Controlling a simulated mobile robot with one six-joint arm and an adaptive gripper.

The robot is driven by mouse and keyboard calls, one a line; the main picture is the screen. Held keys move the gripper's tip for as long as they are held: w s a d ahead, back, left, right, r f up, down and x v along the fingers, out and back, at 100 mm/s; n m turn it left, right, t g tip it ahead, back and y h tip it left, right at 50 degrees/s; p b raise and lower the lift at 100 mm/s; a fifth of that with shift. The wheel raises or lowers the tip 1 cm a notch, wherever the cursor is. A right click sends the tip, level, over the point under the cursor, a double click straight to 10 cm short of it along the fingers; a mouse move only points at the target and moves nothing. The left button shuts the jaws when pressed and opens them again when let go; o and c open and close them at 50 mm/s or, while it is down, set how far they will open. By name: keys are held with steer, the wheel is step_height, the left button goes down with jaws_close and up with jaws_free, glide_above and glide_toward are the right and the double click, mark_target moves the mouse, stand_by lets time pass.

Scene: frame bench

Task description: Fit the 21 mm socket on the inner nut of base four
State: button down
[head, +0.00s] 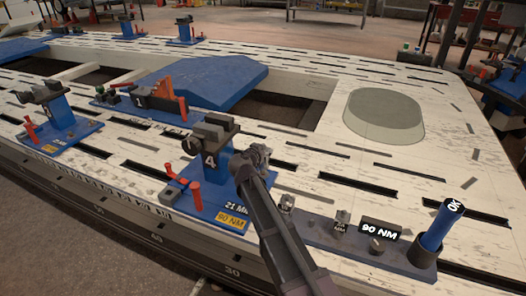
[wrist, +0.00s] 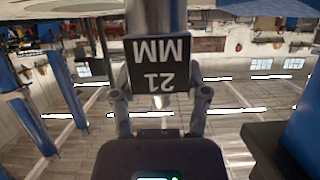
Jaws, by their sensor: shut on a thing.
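My gripper (head: 256,158) is beside the right side of base four (head: 208,200), a blue stand with a dark block (head: 212,132) marked 4 on top. Plates on its foot read 21 MM and 90 NM. In the wrist view my gripper (wrist: 160,97) is shut on the 21 mm socket (wrist: 160,65), a dark block lettered 21 MM, upside down in the picture, with a bright metal cylinder above it. In the head view the socket cannot be made out clearly at the gripper. The inner nut cannot be told apart, and contact with the base cannot be judged.
A grey tool rail (head: 325,240) at the front right holds small sockets, a 90 NM sign (head: 380,229) and a blue tool marked OK (head: 440,228). Red handles (head: 195,195) stick up on base four. Another blue base (head: 60,130) stands left, and a blue ramped block (head: 213,82) behind.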

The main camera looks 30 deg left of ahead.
steer(key=shift+f+b, duration=0.8)
steer(key=shift+f, duration=0.1)
stand_by(1.0)
steer(key=shift+r+p, duration=0.7)
steer(key=shift+f+b, duration=1.15)
stand_by(1.9)
jaws_free()
steer(key=shift+r, duration=0.15)
steer(key=shift+r+p, duration=1.2)
steer(key=shift+p, duration=0.15)
steer(key=shift+f+b, duration=1.3)
steer(key=shift+b, duration=0.05)
step_height(320, 180, up, 9)
steer(key=p, duration=0.8)
steer(key=shift+f+p, duration=0.1)
steer(key=shift+p, duration=0.3)
